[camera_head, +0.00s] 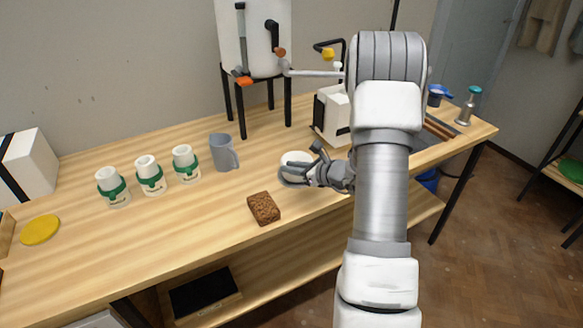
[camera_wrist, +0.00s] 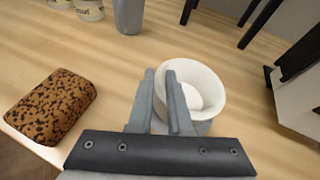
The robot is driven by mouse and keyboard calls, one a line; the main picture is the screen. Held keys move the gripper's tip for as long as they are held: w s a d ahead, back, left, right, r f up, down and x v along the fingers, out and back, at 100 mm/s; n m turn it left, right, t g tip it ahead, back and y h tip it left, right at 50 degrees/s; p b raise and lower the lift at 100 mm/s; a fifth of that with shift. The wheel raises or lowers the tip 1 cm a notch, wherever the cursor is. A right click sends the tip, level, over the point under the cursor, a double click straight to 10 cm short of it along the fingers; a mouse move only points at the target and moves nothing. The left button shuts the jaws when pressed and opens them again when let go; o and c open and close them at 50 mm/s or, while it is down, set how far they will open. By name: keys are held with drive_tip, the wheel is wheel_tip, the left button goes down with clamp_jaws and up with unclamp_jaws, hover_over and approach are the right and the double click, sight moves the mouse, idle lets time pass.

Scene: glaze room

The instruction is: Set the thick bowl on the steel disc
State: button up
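The thick bowl (camera_head: 297,157) is white and round, upright near the table's front edge. In the wrist view the bowl (camera_wrist: 205,78) shows its open top and thick rim. My gripper (camera_head: 288,172) reaches in from the right at the bowl. In the wrist view my gripper (camera_wrist: 160,76) has its two fingers a little apart at the bowl's left side, the right one overlapping the rim. I cannot tell whether they press on the wall. I cannot make out the steel disc for certain; the fingers hide part of the bowl's lower side.
A brown speckled block (camera_head: 264,208) lies left of the bowl. A grey mug (camera_head: 223,152) and several white-green jars (camera_head: 150,175) stand further left. A black-legged stand (camera_head: 253,105) and a white box-like device (camera_head: 332,115) are behind. The wood between jars and block is clear.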

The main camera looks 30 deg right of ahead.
drive_tip(key=o, duration=0.4)
drive_tip(key=shift+o, duration=0.2)
drive_tip(key=shift+r, duration=0.15)
drive_tip(key=p+v, duration=0.1)
drive_tip(key=v, duration=1.1)
